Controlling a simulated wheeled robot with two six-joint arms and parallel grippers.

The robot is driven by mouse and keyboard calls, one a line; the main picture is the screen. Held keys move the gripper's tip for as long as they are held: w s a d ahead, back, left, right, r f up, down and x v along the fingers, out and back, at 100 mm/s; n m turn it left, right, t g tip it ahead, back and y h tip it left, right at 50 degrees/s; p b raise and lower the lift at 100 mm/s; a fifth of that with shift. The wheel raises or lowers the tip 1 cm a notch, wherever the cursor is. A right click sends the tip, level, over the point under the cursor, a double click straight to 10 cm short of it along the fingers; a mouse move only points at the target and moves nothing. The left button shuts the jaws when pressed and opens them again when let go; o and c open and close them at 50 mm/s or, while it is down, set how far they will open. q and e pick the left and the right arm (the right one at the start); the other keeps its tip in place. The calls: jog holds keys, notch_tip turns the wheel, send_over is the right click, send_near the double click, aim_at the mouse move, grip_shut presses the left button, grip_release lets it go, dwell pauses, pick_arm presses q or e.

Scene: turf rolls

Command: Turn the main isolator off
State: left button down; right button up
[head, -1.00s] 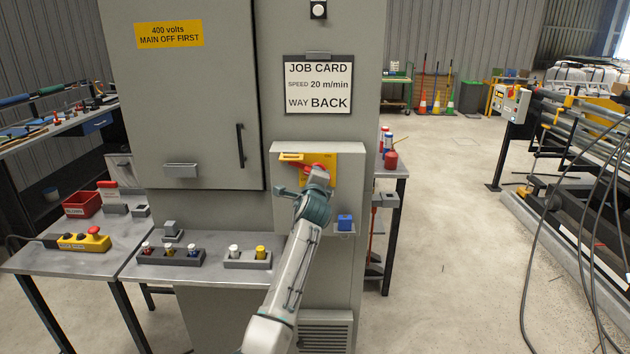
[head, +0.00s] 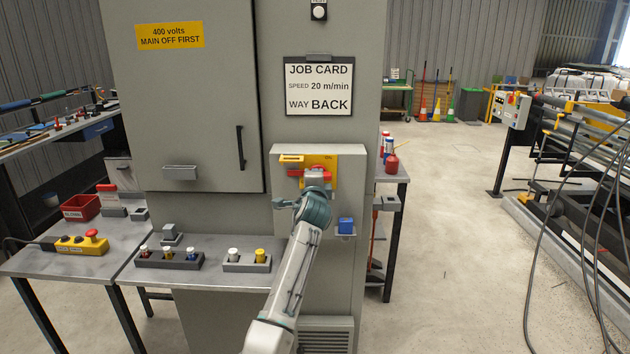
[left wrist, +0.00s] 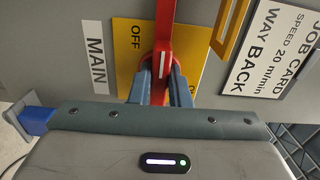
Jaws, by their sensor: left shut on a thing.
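The main isolator is a red handle (head: 314,174) on a yellow plate (head: 332,163), on the front of a grey box (head: 353,180). The handle lies about level in the head view. In the left wrist view the red handle (left wrist: 163,30) runs down between my fingers, beside the word OFF (left wrist: 135,35) on the plate. A MAIN label (left wrist: 96,58) shows there too. My left gripper (left wrist: 163,88) is shut on the handle. In the head view my left wrist hides part of the box. My right gripper is not in view.
A yellow bar (head: 291,159) sticks out at the box's upper left. A blue block (head: 346,225) sits at its lower right. A job card (head: 319,87) hangs above. A bench (head: 105,262) with buttons and a red tray (head: 80,207) stands left.

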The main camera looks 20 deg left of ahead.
pick_arm(q)
jog(key=shift+f, duration=0.1)
jog(key=c, duration=1.4)
grip_release()
jog(key=shift+o, duration=0.2)
jog(key=b+v, duration=0.2)
jog(key=v, duration=0.8)
jog(key=shift+s+b, duration=0.3)
jog(key=shift+s, duration=0.1)
